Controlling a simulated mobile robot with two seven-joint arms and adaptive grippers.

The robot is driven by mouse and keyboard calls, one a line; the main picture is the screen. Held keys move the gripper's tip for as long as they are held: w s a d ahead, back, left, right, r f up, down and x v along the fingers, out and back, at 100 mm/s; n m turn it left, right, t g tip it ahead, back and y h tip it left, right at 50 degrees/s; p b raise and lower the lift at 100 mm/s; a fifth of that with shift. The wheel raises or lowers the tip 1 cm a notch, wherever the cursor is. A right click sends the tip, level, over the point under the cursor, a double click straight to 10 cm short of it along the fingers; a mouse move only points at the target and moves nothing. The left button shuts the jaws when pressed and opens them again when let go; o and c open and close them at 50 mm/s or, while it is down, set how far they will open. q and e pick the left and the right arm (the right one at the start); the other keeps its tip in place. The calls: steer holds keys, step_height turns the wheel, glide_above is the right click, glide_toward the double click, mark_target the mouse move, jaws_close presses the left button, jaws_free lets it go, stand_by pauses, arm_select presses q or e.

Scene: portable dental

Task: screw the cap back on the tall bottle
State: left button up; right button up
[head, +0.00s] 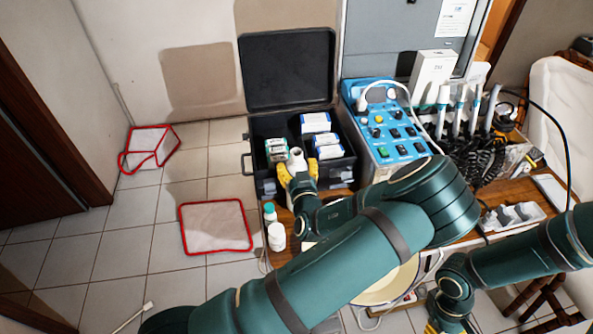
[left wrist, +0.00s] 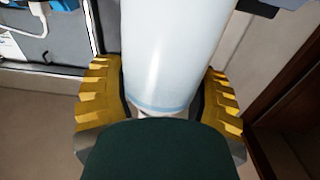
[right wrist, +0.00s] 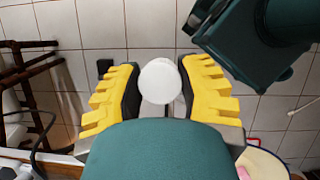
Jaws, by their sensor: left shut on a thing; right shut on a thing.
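The tall bottle (head: 295,156) is white and shows above the yellow fingers of my left gripper (head: 298,172), in front of the open black case. In the left wrist view, the bottle's smooth white body (left wrist: 172,50) stands between the fingers of my left gripper (left wrist: 160,105), which are shut on it. In the right wrist view, my right gripper (right wrist: 160,95) is shut on a round white cap (right wrist: 160,80), over the tiled floor. In the head view only a bit of my right gripper shows at the bottom edge, and the cap is hidden there.
The open black case (head: 262,130) holds several small boxes. A blue control unit (head: 392,130) stands to its right. A teal-capped bottle (head: 269,211) and a white jar (head: 276,236) stand at the table's left edge.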

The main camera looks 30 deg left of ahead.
arm_select(q)
step_height(320, 180, up, 7)
steer(key=p, duration=0.1)
arm_select(e)
steer(key=shift+r, duration=0.65)
stand_by(0.3)
arm_select(q)
steer(key=o, duration=0.4)
steer(key=c, duration=0.4)
steer(key=shift+r, duration=0.1)
